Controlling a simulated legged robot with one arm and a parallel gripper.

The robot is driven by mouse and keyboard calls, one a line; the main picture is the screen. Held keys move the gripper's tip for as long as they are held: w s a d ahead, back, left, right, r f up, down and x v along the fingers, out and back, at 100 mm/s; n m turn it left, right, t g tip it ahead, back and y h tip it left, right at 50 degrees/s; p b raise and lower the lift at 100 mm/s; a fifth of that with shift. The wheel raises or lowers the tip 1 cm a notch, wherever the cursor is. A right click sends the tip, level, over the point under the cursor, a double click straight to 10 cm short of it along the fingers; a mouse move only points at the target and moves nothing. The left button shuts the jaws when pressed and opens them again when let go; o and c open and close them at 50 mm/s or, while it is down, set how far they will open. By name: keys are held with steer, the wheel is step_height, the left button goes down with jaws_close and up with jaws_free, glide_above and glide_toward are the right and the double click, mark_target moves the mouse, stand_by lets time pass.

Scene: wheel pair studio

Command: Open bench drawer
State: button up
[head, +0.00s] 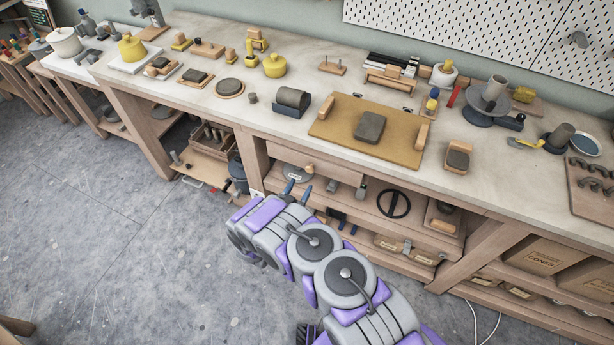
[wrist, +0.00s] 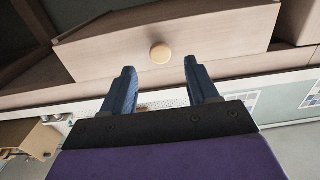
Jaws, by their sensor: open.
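The bench drawer (head: 325,171) has a plain wooden front under the bench top. In the wrist view the drawer front (wrist: 220,38) fills the upper middle, with a round pale wooden knob (wrist: 160,53) on it. The drawer looks shut or nearly so; I cannot tell exactly. My gripper (head: 297,188) is in front of the bench, just below and left of the drawer in the head view. Its two blue fingers (wrist: 159,66) are open and empty. The knob lies between the lines of the fingers, just beyond their tips, and seems untouched.
The bench top (head: 235,112) carries pottery tools and a board (head: 330,135) with a grey clay block. An open shelf below the drawer holds a black ring (head: 394,204) and small tools. Crates (head: 545,255) stand on the lower right shelf. The grey floor (head: 110,220) at left is clear.

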mark_target(309, 172)
steer(key=b+x, duration=0.1)
steer(key=x, duration=0.6)
jaws_close()
stand_by(0.5)
